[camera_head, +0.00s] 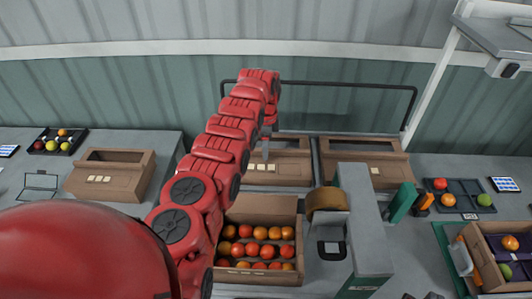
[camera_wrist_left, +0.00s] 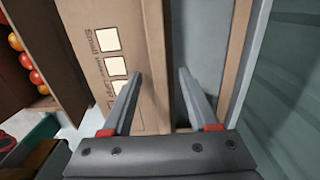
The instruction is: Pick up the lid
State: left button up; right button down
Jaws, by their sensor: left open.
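My left arm reaches across the bench, and its gripper (camera_head: 266,148) is at the middle brown cardboard carton (camera_head: 280,172) at the back. In the left wrist view the gripper (camera_wrist_left: 160,92) is open, its two grey fingers apart. Below them is a cardboard panel (camera_wrist_left: 115,18) with pale label squares and print, and its edge runs between the fingers. A dark grey recess (camera_wrist_left: 200,40) lies to its right. I see nothing held. I cannot tell for certain which cardboard part is the lid. My right gripper is not in view.
An open carton of tomatoes (camera_head: 262,210) stands in front. A tape roll (camera_head: 326,199) and a grey machine (camera_head: 362,215) are to its right. Similar cartons stand at the back right (camera_head: 368,172) and left (camera_head: 108,183). A black rail (camera_head: 350,86) runs behind.

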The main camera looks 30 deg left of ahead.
pick_arm(q)
grip_shut()
dwell(0.5)
